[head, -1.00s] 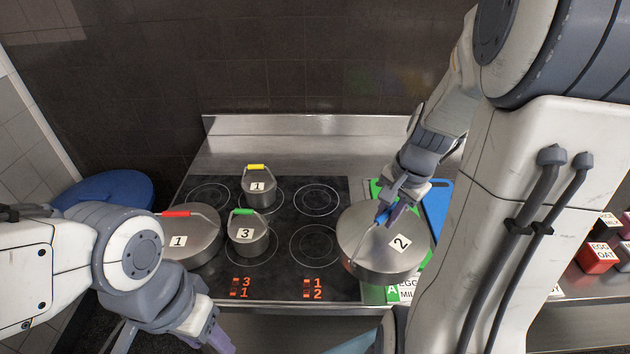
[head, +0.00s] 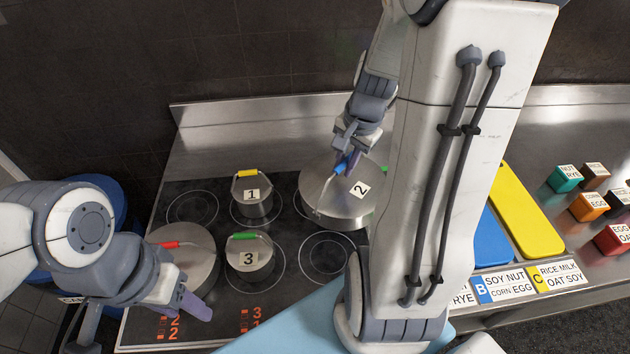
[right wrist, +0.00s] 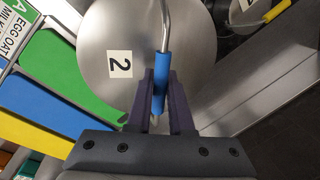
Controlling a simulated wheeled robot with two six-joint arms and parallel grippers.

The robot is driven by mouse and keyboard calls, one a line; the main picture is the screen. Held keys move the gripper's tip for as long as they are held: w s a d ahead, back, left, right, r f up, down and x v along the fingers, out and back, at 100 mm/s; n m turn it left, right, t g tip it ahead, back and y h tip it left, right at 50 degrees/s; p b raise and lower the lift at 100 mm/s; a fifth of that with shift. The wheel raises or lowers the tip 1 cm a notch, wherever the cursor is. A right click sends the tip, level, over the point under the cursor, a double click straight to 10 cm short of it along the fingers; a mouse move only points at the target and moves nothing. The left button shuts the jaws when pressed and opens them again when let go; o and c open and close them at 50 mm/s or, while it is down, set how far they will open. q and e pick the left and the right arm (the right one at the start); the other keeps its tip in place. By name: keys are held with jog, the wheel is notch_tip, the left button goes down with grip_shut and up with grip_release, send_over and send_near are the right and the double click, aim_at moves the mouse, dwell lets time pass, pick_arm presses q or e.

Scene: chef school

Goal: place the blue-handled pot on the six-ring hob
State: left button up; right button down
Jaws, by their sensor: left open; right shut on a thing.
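The blue-handled pot (head: 338,203), a wide steel pot labelled 2, is at the rear right of the black hob (head: 290,230). My right gripper (head: 346,165) is shut on its blue handle. In the right wrist view the blue handle (right wrist: 161,95) lies between the fingers (right wrist: 160,100), with the lid (right wrist: 105,35) beyond. I cannot tell whether the pot's base touches the hob. My left gripper (head: 190,305) is open and empty, low over the hob's front left, near the red-handled pot (head: 190,262).
A yellow-handled pot (head: 257,207) and a green-handled pot (head: 250,270) stand on the hob, left of the blue-handled one. A front right ring (head: 327,257) is bare. Right of my right arm are blue (head: 490,240) and yellow (head: 520,215) boards and several labelled cubes.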

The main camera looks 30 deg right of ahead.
aim_at(321, 158)
jog(key=w+f+p, duration=0.1)
jog(key=w+f, duration=0.1)
jog(key=w, duration=0.1)
jog(key=w+f+p, duration=0.1)
jog(key=w+f, duration=0.1)
jog(key=w, duration=0.1)
jog(key=w+f, duration=0.2)
jog(key=w, duration=0.1)
jog(key=shift+w+d+p, duration=0.1)
jog(key=shift+w+p, duration=0.15)
jog(key=shift+p, duration=0.15)
jog(key=shift+f, duration=2.05)
jog(key=shift+f, duration=0.1)
jog(key=shift+f, duration=0.1)
jog(key=c, duration=0.8)
grip_release()
